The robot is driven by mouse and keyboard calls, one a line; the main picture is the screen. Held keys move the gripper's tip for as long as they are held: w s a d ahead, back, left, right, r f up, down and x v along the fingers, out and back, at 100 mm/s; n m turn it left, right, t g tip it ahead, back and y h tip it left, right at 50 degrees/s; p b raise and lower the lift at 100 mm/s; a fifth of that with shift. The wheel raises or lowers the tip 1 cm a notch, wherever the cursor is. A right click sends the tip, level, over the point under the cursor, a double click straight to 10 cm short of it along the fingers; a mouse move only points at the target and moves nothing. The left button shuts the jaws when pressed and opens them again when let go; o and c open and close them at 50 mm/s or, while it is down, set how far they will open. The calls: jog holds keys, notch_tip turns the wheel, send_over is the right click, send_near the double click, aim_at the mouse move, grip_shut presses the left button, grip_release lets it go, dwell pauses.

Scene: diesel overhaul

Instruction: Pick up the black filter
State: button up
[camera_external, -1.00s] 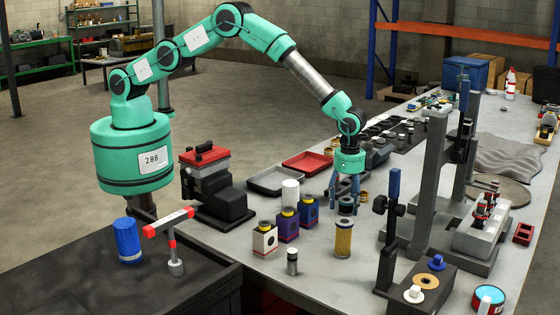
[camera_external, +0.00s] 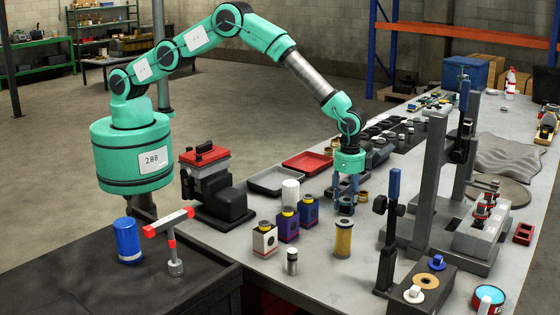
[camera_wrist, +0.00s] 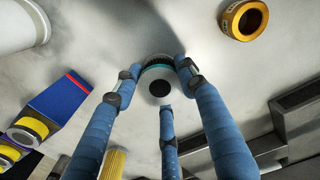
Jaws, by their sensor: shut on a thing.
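The black filter (camera_external: 346,205) stands on the grey workbench, just behind the yellow pleated filter (camera_external: 343,239).
Boxed filters (camera_external: 288,225) and a white cylinder (camera_external: 290,193) stand to the left. A vertical post with a blue top (camera_external: 394,184) rises close on the right. A brass ring (camera_wrist: 244,18) lies nearby.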

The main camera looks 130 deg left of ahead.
aim_at(346, 199)
jog(key=shift+r, duration=5)
jog(key=shift+s, duration=0.1)
